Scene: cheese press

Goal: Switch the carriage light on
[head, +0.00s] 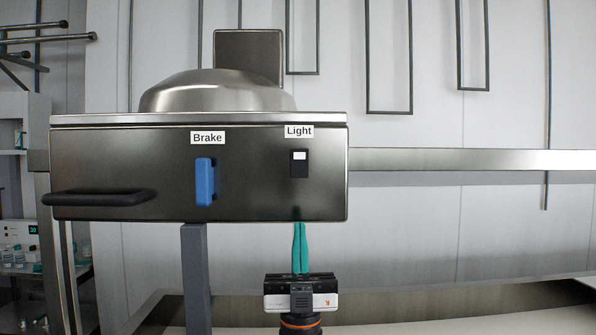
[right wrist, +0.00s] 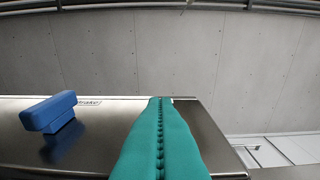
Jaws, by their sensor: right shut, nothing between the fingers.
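The steel carriage (head: 120,165) fills the middle of the head view. Its front face bears a small black rocker switch (head: 299,164) with a white upper part, under a label reading "Light" (head: 299,131). My right gripper (head: 299,226) has green fingers, shut together and empty, pointing up just below the switch near the carriage's lower edge. In the right wrist view the shut fingers (right wrist: 160,135) stand against the carriage face, and they hide the switch there. I cannot tell whether they touch the face. My left gripper is not in view.
A blue brake handle (head: 205,182) sticks out left of the switch, also in the right wrist view (right wrist: 48,111). A black bar handle (head: 98,197) juts out at the carriage's left. A horizontal rail (head: 470,160) runs right. Shelves with small jars stand far left.

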